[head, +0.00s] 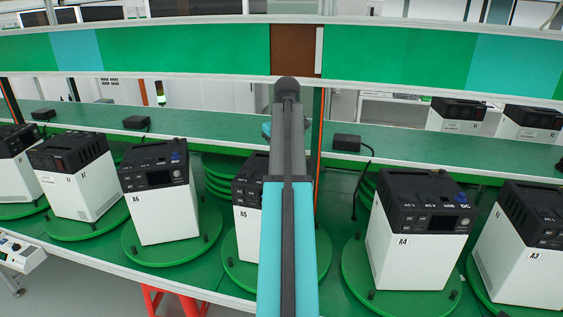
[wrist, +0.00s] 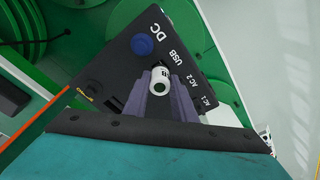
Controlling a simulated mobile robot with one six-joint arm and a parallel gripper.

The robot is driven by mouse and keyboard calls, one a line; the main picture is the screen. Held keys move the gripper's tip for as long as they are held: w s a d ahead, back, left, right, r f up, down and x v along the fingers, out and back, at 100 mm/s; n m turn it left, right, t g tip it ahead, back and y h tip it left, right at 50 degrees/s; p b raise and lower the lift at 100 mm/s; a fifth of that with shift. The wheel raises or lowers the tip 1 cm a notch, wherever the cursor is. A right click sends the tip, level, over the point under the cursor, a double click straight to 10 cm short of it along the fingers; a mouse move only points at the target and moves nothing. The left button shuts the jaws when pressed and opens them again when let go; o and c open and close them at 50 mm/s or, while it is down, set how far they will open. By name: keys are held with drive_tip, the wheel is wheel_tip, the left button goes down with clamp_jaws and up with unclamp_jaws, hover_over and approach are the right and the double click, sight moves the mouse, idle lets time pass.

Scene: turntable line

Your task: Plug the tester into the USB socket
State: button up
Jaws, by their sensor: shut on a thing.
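In the wrist view my gripper (wrist: 163,97) is shut on the tester (wrist: 161,76), a small white cylinder with a dark green round end facing the camera. They are over the black top panel (wrist: 120,74) of a power unit, beside its "USB" label. The USB socket is hidden, apparently behind the tester and fingers. I cannot tell whether the tester touches the panel or is in the socket. In the head view my arm hides the gripper and tester and covers much of unit A5 (head: 246,193).
A blue round cap (wrist: 142,44) sits by the "DC" label. Units A6 (head: 160,205) and A4 (head: 408,240) stand on green turntables either side of A5. A green shelf (head: 210,133) with small black boxes runs behind, below a large green panel (head: 190,48).

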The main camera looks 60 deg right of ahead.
drive_tip(key=shift+f, duration=1)
idle(0.5)
drive_tip(key=o, duration=1.2)
drive_tip(key=shift+c, duration=0.2)
drive_tip(key=shift+r, duration=0.15)
drive_tip(key=shift+s+a+r+b, duration=0.15)
drive_tip(key=shift+r+b, duration=0.7)
drive_tip(key=shift+r, duration=1)
drive_tip(key=shift+s+r+b, duration=0.25)
drive_tip(key=shift+r+b, duration=0.6)
drive_tip(key=shift+r, duration=1)
wheel_tip(320, 180, up, 6)
drive_tip(key=p, duration=0.4)
drive_tip(key=shift+s+a, duration=0.25)
drive_tip(key=shift+s, duration=0.1)
